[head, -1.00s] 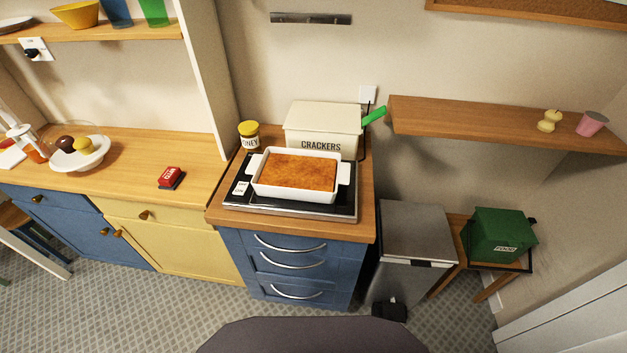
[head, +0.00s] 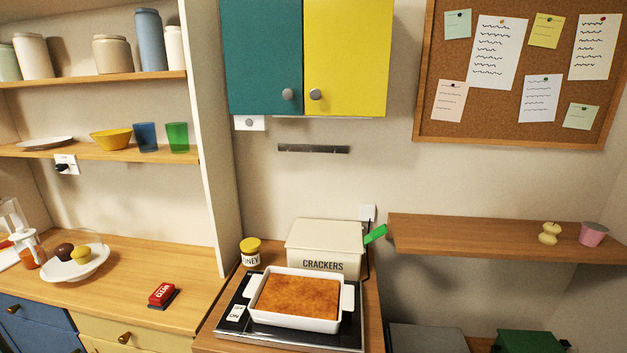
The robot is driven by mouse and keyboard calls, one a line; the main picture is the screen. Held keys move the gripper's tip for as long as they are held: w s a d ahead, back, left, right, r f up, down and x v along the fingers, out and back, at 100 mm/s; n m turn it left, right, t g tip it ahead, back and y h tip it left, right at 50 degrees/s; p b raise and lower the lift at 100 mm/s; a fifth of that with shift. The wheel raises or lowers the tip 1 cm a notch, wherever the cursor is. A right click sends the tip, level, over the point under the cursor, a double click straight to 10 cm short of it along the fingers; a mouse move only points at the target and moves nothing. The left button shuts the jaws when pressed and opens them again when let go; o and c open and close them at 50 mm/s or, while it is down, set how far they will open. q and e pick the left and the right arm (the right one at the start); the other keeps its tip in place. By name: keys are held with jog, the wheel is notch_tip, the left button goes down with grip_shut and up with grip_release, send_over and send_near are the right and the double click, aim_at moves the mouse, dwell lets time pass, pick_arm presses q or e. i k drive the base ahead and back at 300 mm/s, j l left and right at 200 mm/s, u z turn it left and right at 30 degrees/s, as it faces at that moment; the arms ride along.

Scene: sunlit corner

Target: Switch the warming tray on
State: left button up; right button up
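The warming tray (head: 307,337) is a flat black-topped slab with a pale edge on the wooden counter at bottom centre. A white dish (head: 295,322) of golden-brown bake stands on it and hides much of its top. A small white label with dark lettering (head: 236,313) is at the tray's left front; I cannot read a switch position there. A white wall socket (head: 367,212) is behind the tray, with a dark cord running down from it; the cord's far end is hidden. Neither of my grippers is in view.
A crackers box (head: 323,264) and a honey jar (head: 250,259) stand behind the tray. A green handle (head: 376,233) sticks out beside the box. A wooden shelf (head: 480,235) juts out at right.

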aim_at(237, 311)
jog(key=k+l+u, duration=0.35)
jog(key=k+l, duration=0.15)
jog(key=l, duration=0.2)
jog(key=k+l+u, duration=0.4)
jog(key=k+l, duration=0.2)
